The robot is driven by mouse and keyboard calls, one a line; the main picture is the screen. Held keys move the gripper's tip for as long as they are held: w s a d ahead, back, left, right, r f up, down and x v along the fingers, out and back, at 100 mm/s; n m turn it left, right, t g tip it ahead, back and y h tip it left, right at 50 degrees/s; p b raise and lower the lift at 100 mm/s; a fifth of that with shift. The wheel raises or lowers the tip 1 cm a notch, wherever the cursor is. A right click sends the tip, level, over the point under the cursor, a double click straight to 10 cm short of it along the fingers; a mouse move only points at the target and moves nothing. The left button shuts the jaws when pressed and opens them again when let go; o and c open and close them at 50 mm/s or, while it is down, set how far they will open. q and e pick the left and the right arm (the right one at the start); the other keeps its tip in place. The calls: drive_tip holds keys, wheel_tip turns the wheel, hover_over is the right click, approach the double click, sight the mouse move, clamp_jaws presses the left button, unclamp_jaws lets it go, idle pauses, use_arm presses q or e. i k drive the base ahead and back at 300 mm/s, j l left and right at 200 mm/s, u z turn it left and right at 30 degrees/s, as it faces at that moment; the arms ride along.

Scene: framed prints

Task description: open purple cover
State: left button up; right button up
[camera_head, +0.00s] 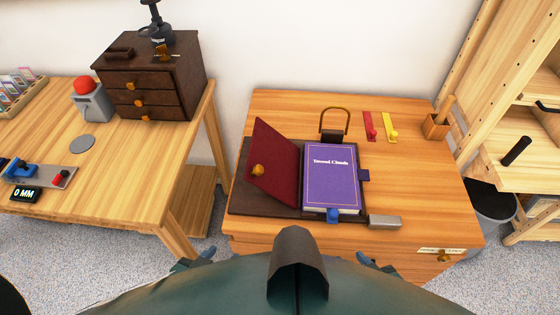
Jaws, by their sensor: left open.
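A purple cover (331,180) with white lettering and a thin pale border lies flat and closed on a dark brown base (240,203) on the wooden desk. A blue tab (333,215) sits at its front edge and a dark purple tab (364,175) at its right edge. A dark red cover (274,165) with an orange knob (258,170) stands tilted open on its left. My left gripper (194,259) only just shows past my body, low left, well away from the purple cover. My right gripper (377,263) likewise barely shows, low right; its fingers are mostly hidden.
The wooden desk (420,205) holds a brass-handled black item (334,125) behind the cover, red (370,126) and yellow (390,127) strips, and a grey block (384,222) at the front. A side table (110,180) stands left, shelving (510,130) right.

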sight(331, 176)
drive_tip(key=l+u, duration=0.1)
drive_tip(key=l, duration=0.35)
drive_tip(key=k+l+u, duration=0.1)
drive_tip(key=l, duration=0.3)
drive_tip(key=k+l+u, duration=0.15)
drive_tip(key=l, duration=0.25)
drive_tip(key=l+u, duration=0.1)
drive_tip(key=l, duration=0.35)
drive_tip(key=i+l+u, duration=0.15)
drive_tip(key=u, duration=0.15)
drive_tip(key=i+l+u, duration=0.1)
drive_tip(key=l+u, duration=0.2)
